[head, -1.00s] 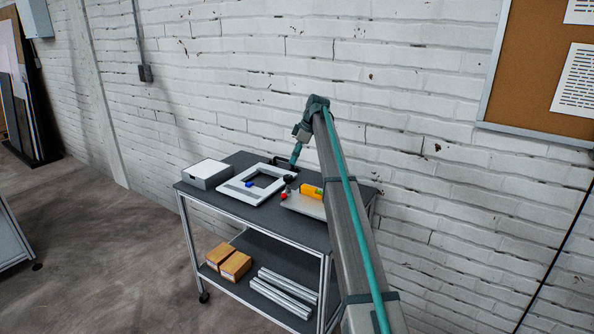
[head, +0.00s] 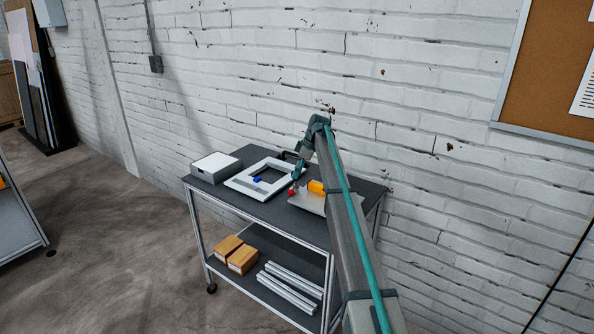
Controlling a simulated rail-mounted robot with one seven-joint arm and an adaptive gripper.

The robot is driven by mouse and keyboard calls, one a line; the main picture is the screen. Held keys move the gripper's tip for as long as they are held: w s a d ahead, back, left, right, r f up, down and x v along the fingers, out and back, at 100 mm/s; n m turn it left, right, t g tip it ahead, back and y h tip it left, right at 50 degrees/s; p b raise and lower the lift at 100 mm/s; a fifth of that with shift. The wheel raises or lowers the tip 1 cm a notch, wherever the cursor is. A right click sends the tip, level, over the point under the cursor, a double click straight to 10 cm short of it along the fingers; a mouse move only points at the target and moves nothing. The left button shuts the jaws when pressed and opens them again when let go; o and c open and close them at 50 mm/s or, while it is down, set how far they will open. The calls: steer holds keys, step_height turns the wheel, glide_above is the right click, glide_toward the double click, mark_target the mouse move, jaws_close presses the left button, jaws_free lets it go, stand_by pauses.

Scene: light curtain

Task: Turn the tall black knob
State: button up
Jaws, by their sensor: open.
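My gripper (head: 295,179) is small and dark in the head view, at the end of the arm that reaches over the cart top. It points down at the far left part of a light panel (head: 308,203) and is open. The black knob, seen on this panel a second ago, is now mostly or fully hidden at the fingertips. I cannot tell whether the fingers touch it or are around it. A red knob or button (head: 291,192) shows just in front of the gripper, and an orange-yellow block (head: 316,187) sits to its right.
A white frame (head: 240,184) with a blue piece (head: 257,179) lies left of the panel. A grey box (head: 216,167) stands at the cart's left end. The brick wall (head: 250,60) is close behind the cart. The lower shelf holds boxes (head: 242,259) and metal bars (head: 290,288).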

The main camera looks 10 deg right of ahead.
steer(key=shift+a+f, duration=0.15)
steer(key=shift+f, duration=0.15)
steer(key=shift+c, duration=0.3)
steer(key=c, duration=1.1)
steer(key=shift+o, duration=0.2)
steer(key=shift+f+m, duration=0.1)
steer(key=shift+m, duration=0.4)
